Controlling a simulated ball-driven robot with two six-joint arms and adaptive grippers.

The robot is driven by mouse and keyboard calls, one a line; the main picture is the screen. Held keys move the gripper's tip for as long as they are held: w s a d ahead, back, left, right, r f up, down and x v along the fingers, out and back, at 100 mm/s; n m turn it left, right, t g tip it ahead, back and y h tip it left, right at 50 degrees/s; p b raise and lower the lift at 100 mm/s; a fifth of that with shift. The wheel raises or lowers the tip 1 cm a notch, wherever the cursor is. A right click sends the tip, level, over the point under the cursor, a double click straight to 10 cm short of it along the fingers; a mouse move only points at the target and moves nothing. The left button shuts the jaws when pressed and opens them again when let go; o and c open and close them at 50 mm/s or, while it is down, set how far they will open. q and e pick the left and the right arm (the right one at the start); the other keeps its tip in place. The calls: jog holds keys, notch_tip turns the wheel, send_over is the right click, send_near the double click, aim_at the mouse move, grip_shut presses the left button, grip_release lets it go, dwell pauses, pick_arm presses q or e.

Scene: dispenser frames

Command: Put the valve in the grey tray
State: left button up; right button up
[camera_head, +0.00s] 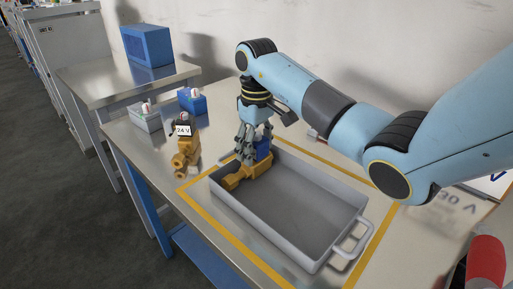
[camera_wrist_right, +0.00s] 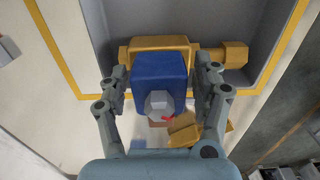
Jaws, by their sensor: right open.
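A brass valve (camera_head: 236,178) with a blue block on top sits inside the grey tray (camera_head: 337,211), at its far left corner. It also shows in the right wrist view, with its blue block (camera_wrist_right: 158,72) above the brass body (camera_wrist_right: 160,44). My right gripper (camera_head: 246,155) is over this valve. Its fingers stand open on both sides of the blue block, with gaps visible in the wrist view. A second brass valve (camera_head: 186,156) with a 24 V label stands on the table left of the tray. My left gripper is not in view.
A yellow line (camera_head: 206,209) frames the tray on the table. A blue-topped part (camera_head: 191,100) and a grey-white part (camera_head: 145,117) stand behind the second valve. A blue box (camera_head: 147,45) is on the farther bench. The tray's near part is empty.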

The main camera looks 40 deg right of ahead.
notch_tip(320, 180, up, 12)
jog(key=p, duration=1)
jog(key=shift+f, duration=0.1)
jog(key=shift+f, duration=0.1)
